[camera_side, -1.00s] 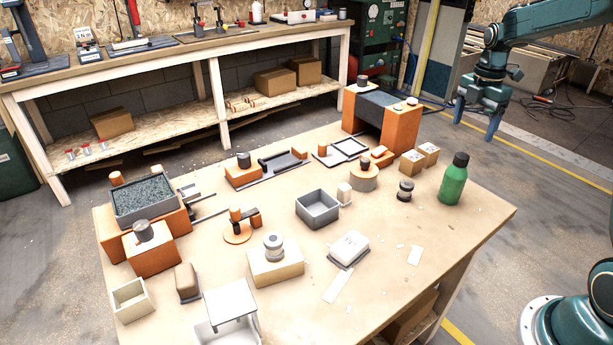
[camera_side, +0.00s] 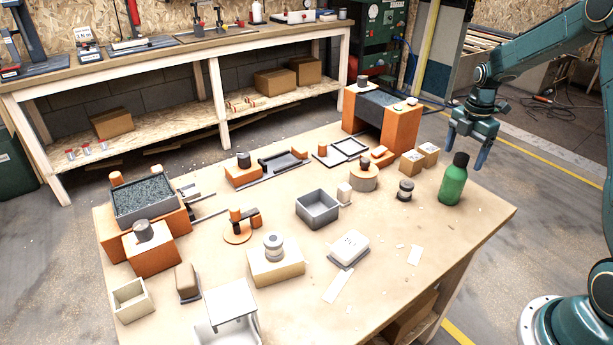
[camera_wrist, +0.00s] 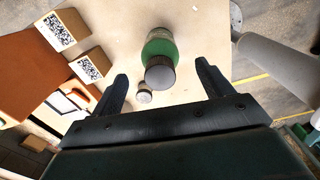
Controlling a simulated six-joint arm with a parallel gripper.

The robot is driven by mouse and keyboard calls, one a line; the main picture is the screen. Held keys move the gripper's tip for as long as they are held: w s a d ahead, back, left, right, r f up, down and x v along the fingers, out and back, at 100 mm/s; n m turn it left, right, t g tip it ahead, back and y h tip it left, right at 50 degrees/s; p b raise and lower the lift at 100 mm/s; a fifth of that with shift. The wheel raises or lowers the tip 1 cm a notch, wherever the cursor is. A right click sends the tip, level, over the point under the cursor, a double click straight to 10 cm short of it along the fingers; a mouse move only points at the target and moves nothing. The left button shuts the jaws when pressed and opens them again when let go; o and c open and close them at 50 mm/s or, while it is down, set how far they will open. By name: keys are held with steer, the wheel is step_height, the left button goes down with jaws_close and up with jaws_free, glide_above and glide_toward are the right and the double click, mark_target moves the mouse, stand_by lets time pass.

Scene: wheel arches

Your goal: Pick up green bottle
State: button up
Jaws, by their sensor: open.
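The green bottle (camera_side: 453,182) with a dark cap stands upright at the right side of the wooden table. My gripper (camera_side: 465,158) is open and empty. In the side view it is above and close beside the bottle, its fingers pointing down. In the wrist view the bottle (camera_wrist: 160,55) shows from above, its cap between the lines of the two open fingers (camera_wrist: 161,82) and a little ahead of them. The fingers do not visibly touch it.
Two small cardboard boxes with printed codes (camera_side: 420,158) stand left of the bottle. A small dark and silver cylinder (camera_side: 405,190) stands nearby. An orange arch block (camera_side: 401,128) is at the back. The table's right edge lies close to the bottle.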

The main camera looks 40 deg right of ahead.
mark_target(459, 167)
steer(key=shift+f, duration=0.15)
steer(key=shift+f, duration=2.55)
steer(key=c, duration=1.3)
steer(key=shift+r, duration=0.2)
step_height(459, 167, up, 20)
steer(key=shift+f, duration=0.15)
